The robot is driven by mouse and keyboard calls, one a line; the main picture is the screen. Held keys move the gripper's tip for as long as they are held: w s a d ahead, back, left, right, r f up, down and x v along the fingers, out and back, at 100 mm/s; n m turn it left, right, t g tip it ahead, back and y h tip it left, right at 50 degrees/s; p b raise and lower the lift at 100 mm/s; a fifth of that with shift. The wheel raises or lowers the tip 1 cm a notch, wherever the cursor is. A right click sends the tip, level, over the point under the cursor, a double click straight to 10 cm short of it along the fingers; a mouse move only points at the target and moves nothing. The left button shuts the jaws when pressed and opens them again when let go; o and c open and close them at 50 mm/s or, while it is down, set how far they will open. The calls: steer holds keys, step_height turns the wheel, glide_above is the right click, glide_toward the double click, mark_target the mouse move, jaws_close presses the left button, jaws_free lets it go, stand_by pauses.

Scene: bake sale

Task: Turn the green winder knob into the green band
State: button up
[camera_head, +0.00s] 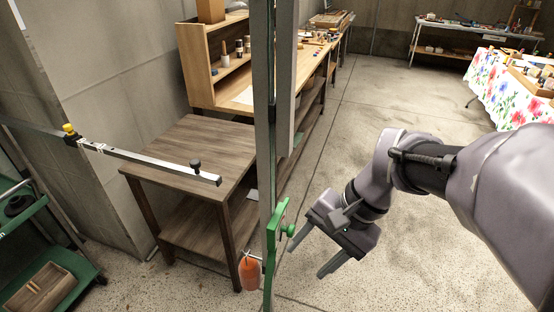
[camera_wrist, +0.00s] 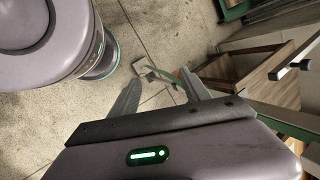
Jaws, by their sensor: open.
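A small round green knob (camera_head: 290,231) sits on the right side of a curved green plate (camera_head: 271,262), which is fixed low on an upright grey post (camera_head: 265,130). I take this to be the winder knob. A separate green band cannot be told apart from the plate. My gripper (camera_head: 306,262) is open and empty, just right of the knob and apart from it, with its fingers pointing down and left. In the wrist view, my open fingers (camera_wrist: 160,85) frame the floor, and a green curved strip (camera_wrist: 187,84) shows beside the right finger.
An orange weight (camera_head: 250,274) hangs left of the plate. A horizontal metal bar (camera_head: 150,160) with a black knob (camera_head: 195,164) crosses over a wooden table (camera_head: 205,140). A green cart (camera_head: 60,296) stands at lower left.

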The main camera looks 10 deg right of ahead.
steer(key=w+d+f+m+g+y+p, duration=0.1)
steer(key=w+d+f+m+y+p, duration=0.25)
steer(key=w+d+m+y, duration=0.2)
steer(key=m+t+y+p, duration=0.3)
steer(key=m+t+y, duration=0.2)
steer(key=m+t, duration=0.45)
glide_toward(288, 230)
steer(key=w+b+x, duration=0.1)
steer(key=b+x, duration=0.2)
steer(key=x, duration=0.4)
steer(key=shift+d+f, duration=0.3)
steer(key=shift+f, duration=0.15)
steer(key=shift+g, duration=0.25)
jaws_close()
